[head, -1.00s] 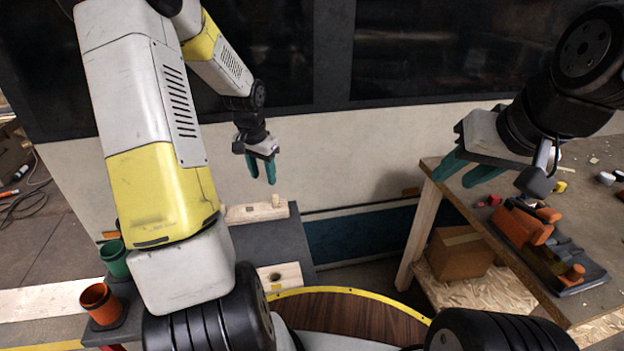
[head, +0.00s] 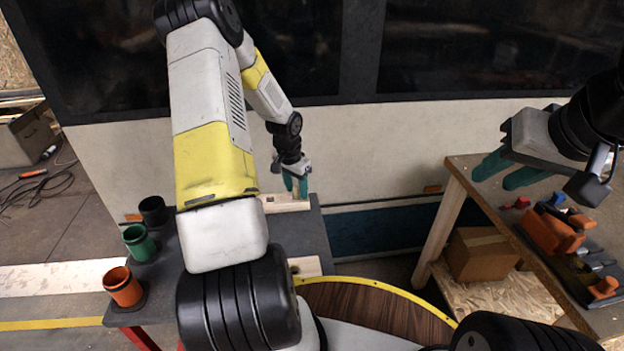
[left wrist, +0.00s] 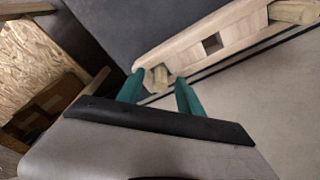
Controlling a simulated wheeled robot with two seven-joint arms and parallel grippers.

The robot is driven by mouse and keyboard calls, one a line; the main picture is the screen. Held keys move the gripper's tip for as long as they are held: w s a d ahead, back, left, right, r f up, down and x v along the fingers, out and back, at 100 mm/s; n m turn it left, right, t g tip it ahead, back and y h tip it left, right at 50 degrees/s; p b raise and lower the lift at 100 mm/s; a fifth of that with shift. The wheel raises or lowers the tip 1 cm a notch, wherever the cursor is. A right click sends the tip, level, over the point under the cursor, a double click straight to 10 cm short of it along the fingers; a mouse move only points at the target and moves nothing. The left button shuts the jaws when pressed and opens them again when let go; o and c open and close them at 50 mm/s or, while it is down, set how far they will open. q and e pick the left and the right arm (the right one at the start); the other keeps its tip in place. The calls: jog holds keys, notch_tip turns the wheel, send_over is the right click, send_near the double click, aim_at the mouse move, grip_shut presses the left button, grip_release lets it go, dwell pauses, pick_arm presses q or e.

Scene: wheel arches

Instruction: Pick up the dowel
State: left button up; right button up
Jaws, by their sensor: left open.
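The dowel (left wrist: 160,77) is a short pale wooden peg at the end of a light wooden block (left wrist: 185,53) in the left wrist view. My left gripper (left wrist: 157,92) is open, with one teal fingertip on each side of the dowel; I cannot tell whether either touches it. In the head view this gripper (head: 295,187) is low over the right end of the block (head: 275,204), and the dowel is hidden. The block has a square hole, and another wooden piece (left wrist: 295,12) shows at its far end. My right gripper (head: 507,173) is open and empty by the right workbench.
Black (head: 152,211), green (head: 137,243) and orange (head: 122,287) cups stand left of my left arm. A second wooden block (head: 306,267) lies nearer on the dark table (head: 312,235). The right workbench (head: 468,172) holds tools, with a cardboard box (head: 480,254) below.

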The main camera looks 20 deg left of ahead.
pick_arm(q)
grip_shut()
jog(key=shift+r, duration=0.15)
